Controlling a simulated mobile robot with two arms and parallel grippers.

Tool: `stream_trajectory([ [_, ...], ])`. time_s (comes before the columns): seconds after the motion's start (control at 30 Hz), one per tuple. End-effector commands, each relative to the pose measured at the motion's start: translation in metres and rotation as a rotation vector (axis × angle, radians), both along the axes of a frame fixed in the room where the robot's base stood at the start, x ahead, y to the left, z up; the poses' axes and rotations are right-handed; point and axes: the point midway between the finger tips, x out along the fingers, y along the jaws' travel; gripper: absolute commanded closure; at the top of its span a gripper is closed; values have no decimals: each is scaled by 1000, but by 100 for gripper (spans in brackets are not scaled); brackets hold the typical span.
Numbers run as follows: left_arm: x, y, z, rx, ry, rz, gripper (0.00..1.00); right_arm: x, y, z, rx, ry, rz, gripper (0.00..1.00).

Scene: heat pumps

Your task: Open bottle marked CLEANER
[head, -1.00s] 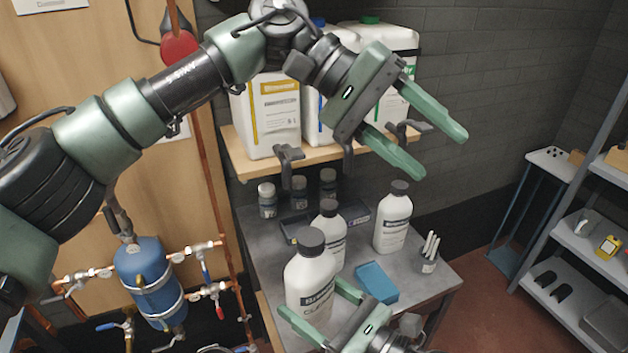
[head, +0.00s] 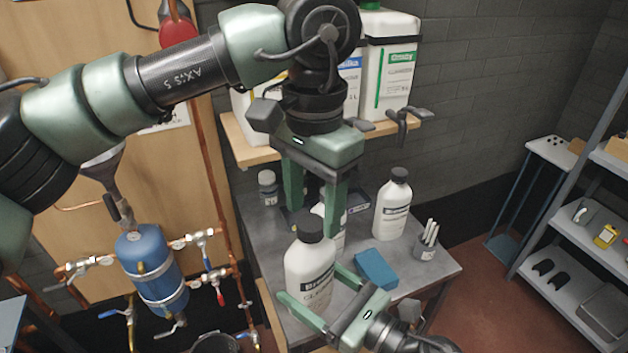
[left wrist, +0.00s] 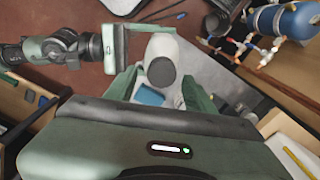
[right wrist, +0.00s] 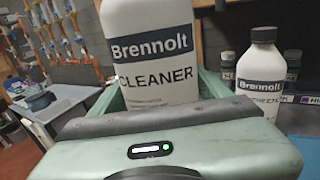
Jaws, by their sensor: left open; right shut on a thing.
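The white CLEANER bottle (head: 308,268) with a dark cap (head: 310,226) stands upright at the table's front left; its label reads clearly in the right wrist view (right wrist: 150,62). My right gripper (head: 313,290) is shut on the bottle's body, low down. My left gripper (head: 313,220) is open and points down over the bottle. In the left wrist view its fingers (left wrist: 155,88) stand apart on either side of the cap (left wrist: 161,72). I cannot tell whether they touch the cap.
Another white bottle (head: 393,208) stands at the back right, and one is partly hidden behind my left fingers. A blue block (head: 377,268) and a grey cup of white sticks (head: 427,245) are on the table (head: 433,272). A shelf of canisters (head: 390,65) hangs above.

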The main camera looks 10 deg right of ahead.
Motion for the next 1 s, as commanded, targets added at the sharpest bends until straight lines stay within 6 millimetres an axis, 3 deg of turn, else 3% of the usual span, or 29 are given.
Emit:
stream_trajectory([
  [0.2, 0, 0, -17, -1, 1, 0, 46, 0, 0, 2, 2, -4, 1, 100],
  [0.47, 0, 0, -19, -1, 0, 0, 46, 0, 0, 2, 2, -4, 1, 100],
  [0.67, -1, 0, -19, -2, 1, -1, 96, 0, 0, 2, 2, -4, 1, 100],
  [0.7, -1, -1, -19, -3, 2, -1, 100, 0, 0, 2, 2, -4, 1, 100],
  [1.0, -2, -2, -18, -4, 3, 53, 100, 0, 0, 2, 2, -4, 0, 100],
])
